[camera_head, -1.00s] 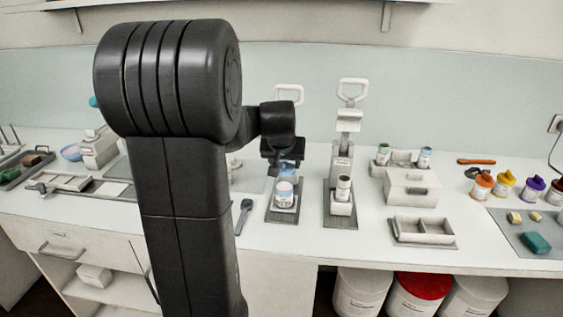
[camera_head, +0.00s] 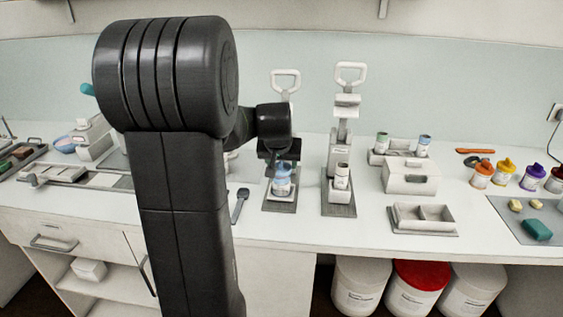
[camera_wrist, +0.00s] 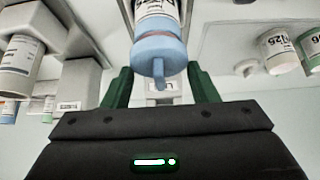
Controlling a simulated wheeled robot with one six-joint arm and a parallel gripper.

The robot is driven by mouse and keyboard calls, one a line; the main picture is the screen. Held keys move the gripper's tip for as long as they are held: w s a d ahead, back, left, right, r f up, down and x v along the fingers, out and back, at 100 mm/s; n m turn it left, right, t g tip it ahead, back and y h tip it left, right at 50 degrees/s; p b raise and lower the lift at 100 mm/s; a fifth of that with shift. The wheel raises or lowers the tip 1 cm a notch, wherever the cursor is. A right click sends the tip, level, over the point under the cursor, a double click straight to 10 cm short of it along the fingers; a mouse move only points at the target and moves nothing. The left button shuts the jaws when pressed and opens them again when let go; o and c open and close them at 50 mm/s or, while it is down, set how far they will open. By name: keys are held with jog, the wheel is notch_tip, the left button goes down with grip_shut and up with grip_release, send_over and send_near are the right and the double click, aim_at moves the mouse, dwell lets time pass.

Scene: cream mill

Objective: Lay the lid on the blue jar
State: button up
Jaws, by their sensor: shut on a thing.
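The blue lid (camera_wrist: 160,47), with a small knob, is between the green fingers of my gripper (camera_wrist: 160,82) in the wrist view. My gripper is shut on it. The lid (camera_head: 282,168) sits at the mouth of the blue jar (camera_head: 282,187) in the head view and appears to touch it. The jar, white-labelled with blue, also shows in the wrist view (camera_wrist: 155,10). It stands upright on the white base of a press. My gripper (camera_head: 279,160) is directly above the jar. Whether the lid is fully seated cannot be told.
A second press (camera_head: 340,150) with a jar (camera_head: 342,176) stands just right. A dark spoon (camera_head: 239,205) lies left of the jar. Clear counter lies between the second press and the tray.

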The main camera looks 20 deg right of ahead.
jog(key=shift+f+b, duration=0.5)
jog(key=shift+b, duration=0.05)
dwell(1.4)
dwell(0.3)
jog(key=o, duration=1.5)
jog(key=shift+r, duration=0.1)
jog(key=shift+r+p, duration=2.55)
jog(key=shift+r, duration=0.9)
